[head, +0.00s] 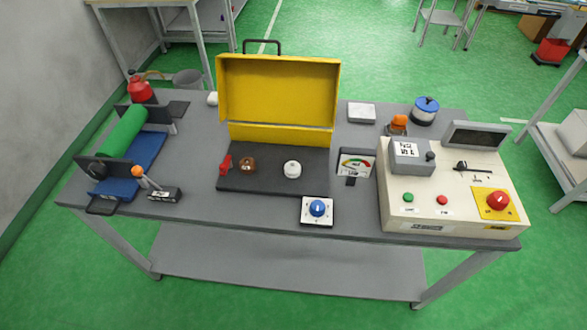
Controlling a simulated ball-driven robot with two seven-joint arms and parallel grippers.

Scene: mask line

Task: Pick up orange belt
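I cannot make out anything that is clearly an orange belt. A small orange object (398,123) stands at the back right of the table, just left of a blue-lidded pot (425,110); it is too small to tell what it is. An orange ball (138,171) tops a tilted lever on a dark box at the table's left front. Neither of my grippers is in view.

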